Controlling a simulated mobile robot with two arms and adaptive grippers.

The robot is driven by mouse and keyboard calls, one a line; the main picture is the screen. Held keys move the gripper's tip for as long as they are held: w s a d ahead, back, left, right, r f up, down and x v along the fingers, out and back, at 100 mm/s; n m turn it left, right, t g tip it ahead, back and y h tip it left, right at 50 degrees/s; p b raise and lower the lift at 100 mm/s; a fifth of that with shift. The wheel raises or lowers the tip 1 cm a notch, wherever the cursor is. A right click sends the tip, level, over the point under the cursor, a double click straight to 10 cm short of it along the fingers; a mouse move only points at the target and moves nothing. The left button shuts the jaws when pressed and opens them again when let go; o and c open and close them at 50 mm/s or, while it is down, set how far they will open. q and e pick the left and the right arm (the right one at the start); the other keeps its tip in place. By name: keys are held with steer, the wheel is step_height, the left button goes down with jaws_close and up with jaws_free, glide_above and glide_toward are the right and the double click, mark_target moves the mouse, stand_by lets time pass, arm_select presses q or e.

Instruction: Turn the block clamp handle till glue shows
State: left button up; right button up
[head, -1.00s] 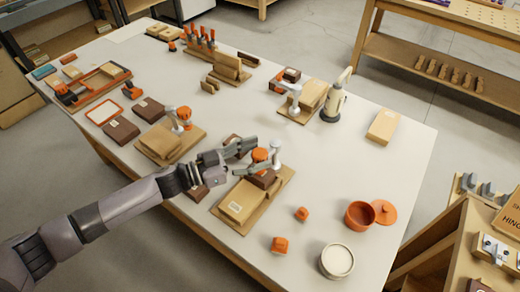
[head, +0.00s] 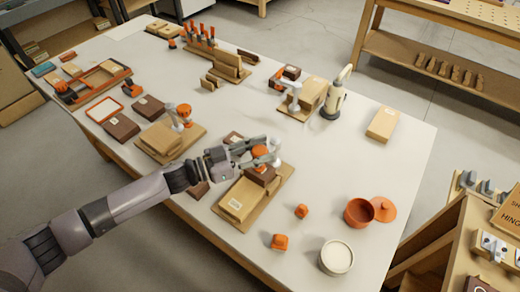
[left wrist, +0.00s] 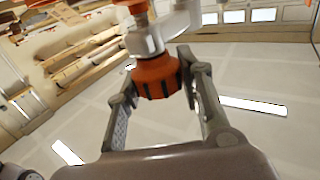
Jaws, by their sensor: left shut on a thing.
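The block clamp, with an orange handle (head: 260,152) and a pale metal frame, stands on a board (head: 275,190) at the bench's near middle. A dark brown block (head: 261,174) lies under the handle, beside a light wooden block (head: 241,199). My left gripper (head: 262,153) is shut on the orange handle, with a finger on each side. In the left wrist view the ribbed orange handle (left wrist: 157,76) sits between both fingers, the clamp's screw and pale frame above it. Any glue is not visible from here. My right gripper is not in view.
A similar clamp board (head: 170,140) stands left, and another (head: 307,98) stands behind by a pale bottle (head: 334,102). Small orange blocks (head: 280,241), an orange pot (head: 359,212) and a white-topped round tub (head: 337,259) stand to the right. The bench's right middle is mostly clear.

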arm_select(q)
steer(key=c, duration=0.4)
steer(key=shift+o, duration=0.2)
steer(key=shift+w+f+m+g+h+b, duration=0.15)
steer(key=shift+m+g+h+b, duration=0.35)
steer(key=shift+m+g+b, duration=0.9)
steer(key=m+g+b, duration=0.2)
steer(key=g+b, duration=0.1)
steer(key=g, duration=0.2)
steer(key=shift+f+b, duration=0.1)
steer(key=shift+b, duration=0.2)
steer(key=shift+r+m+g+b, duration=0.25)
steer(key=shift+m+g+b, duration=0.55)
steer(key=shift+g, duration=0.3)
steer(key=o, duration=1.2)
